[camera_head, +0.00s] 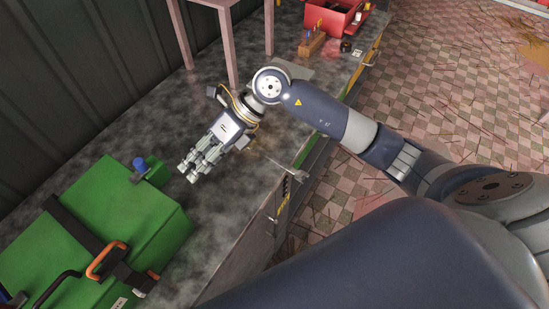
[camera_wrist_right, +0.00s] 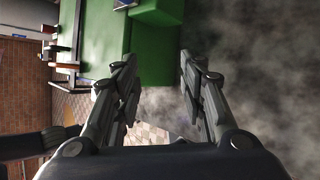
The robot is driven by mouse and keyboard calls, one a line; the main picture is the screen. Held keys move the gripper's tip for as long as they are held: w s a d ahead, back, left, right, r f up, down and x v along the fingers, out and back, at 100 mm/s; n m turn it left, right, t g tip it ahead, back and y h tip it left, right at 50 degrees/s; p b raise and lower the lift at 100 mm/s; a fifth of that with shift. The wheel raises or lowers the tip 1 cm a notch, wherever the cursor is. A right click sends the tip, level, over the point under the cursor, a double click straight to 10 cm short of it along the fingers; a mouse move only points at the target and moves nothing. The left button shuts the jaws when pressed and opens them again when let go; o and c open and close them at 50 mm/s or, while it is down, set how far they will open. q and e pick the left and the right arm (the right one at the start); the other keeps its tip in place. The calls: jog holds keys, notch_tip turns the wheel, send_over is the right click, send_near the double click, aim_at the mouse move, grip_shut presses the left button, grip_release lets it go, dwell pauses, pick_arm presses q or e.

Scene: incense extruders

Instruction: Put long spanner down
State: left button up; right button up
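My right gripper (camera_head: 190,168) is over the grey bench top (camera_head: 130,128), pointing toward the green machine. In the right wrist view its two fingers (camera_wrist_right: 157,68) stand apart with nothing visible between them. A thin, pale metal shape (camera_head: 285,167) lies by the bench's front edge, behind and to the right of the gripper; it may be the long spanner, but it is too small to be sure. It is apart from the fingers. My left gripper is not in view.
The green machine (camera_head: 110,222) with a black bar and an orange handle (camera_head: 106,258) fills the bench's lower left. A red box (camera_head: 333,18) and a wooden tool block (camera_head: 312,44) stand at the far end. Table legs (camera_head: 228,45) rise behind.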

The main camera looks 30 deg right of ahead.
jog(key=w+d+f+h, duration=0.2)
jog(key=d+f+h, duration=0.15)
jog(key=d, duration=0.55)
jog(key=m+h, duration=0.1)
jog(key=h, duration=0.5)
send_over(274, 158)
jog(key=shift+g, duration=0.3)
jog(key=f, duration=0.1)
jog(key=f+p, duration=0.1)
jog(key=f, duration=0.2)
jog(key=shift+s+d+f, duration=0.1)
jog(key=shift+d, duration=0.2)
jog(key=f+p, duration=0.2)
jog(key=f, duration=0.2)
jog(key=shift+a+f+p, duration=0.25)
jog(key=shift+p, duration=0.15)
jog(key=shift+f, duration=0.6)
grip_shut()
